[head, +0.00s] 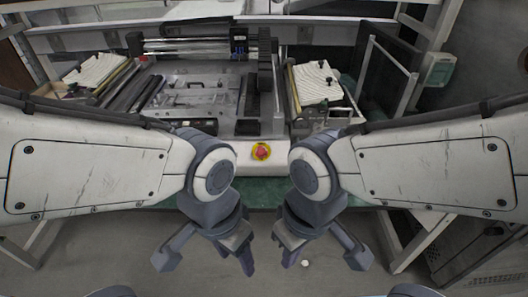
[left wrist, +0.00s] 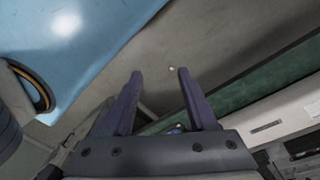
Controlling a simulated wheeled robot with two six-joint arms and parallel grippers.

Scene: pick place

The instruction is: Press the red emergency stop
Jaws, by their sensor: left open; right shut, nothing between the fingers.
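My right gripper (head: 287,250) hangs below and right of the button, shut and empty. The button is not visible in the left wrist view.
A green surface (head: 255,192) runs along the front below the panel. White ribbed pieces lie on side trays at left (head: 97,69) and right (head: 316,82). A white-framed stand (head: 393,66) is at the right. Open floor lies below the grippers.

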